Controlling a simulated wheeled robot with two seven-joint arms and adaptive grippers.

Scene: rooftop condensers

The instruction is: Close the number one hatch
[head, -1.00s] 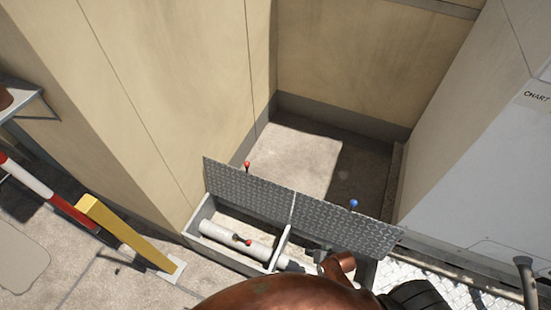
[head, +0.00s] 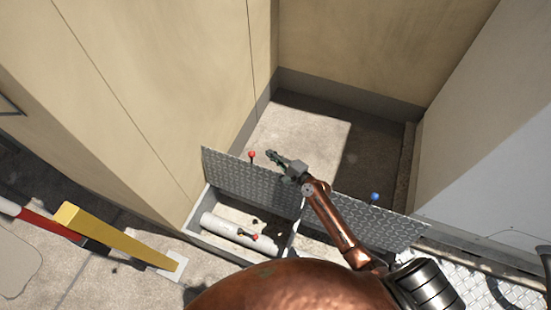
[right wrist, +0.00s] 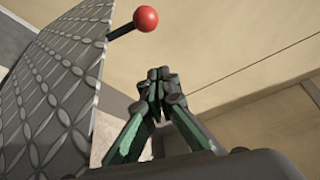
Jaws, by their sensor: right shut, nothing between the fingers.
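Two tread-plate hatch lids stand open, upright, along the back of a low grey box. The left lid (head: 235,178) has a red ball knob (head: 252,154) at its top edge; the right lid (head: 390,220) has a blue ball knob (head: 375,197). No number is readable, so I cannot tell which is number one. My right gripper (head: 272,157) is shut and empty, just right of the red knob near the left lid's top edge. In the right wrist view, its closed fingertips (right wrist: 158,80) are apart from the red knob (right wrist: 146,19), with the left lid (right wrist: 55,80) at left.
The open left compartment holds a white pipe (head: 222,228) with a red-tipped valve handle. My right arm partly covers the right lid and compartment. Tan walls (head: 350,50) enclose the corner behind. A yellow post (head: 110,235) stands at left, and a pale cabinet (head: 490,170) at right.

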